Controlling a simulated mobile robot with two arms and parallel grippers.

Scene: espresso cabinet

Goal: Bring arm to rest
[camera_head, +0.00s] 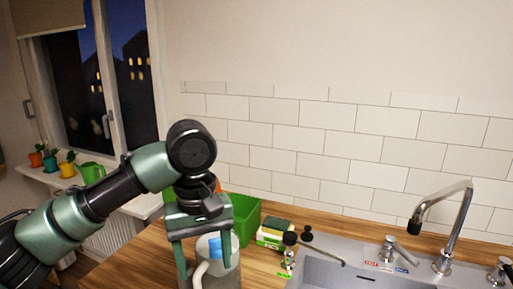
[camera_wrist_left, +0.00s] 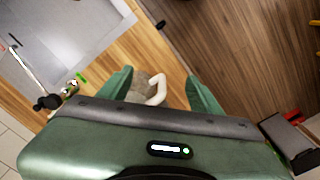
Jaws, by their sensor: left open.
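My left arm comes in from the left in the head view. My left gripper (camera_head: 206,262) points down over the wooden counter (camera_head: 135,257) with its fingers apart. A grey jug-like container (camera_head: 222,270) with a pale handle and a blue patch at its top shows at the fingers. In the left wrist view the open fingers of the left gripper (camera_wrist_left: 160,90) frame this container (camera_wrist_left: 138,88), with the pale handle between them. I cannot tell whether the fingers touch it or how far below them it stands. My right gripper is not in view.
A green bin (camera_head: 246,218) stands behind the gripper, with a sponge pack (camera_head: 273,234) and a small dark-topped bottle (camera_head: 289,250) to its right. The sink (camera_head: 340,278) and tall tap (camera_head: 462,215) are at the right. Potted plants (camera_head: 67,168) line the windowsill.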

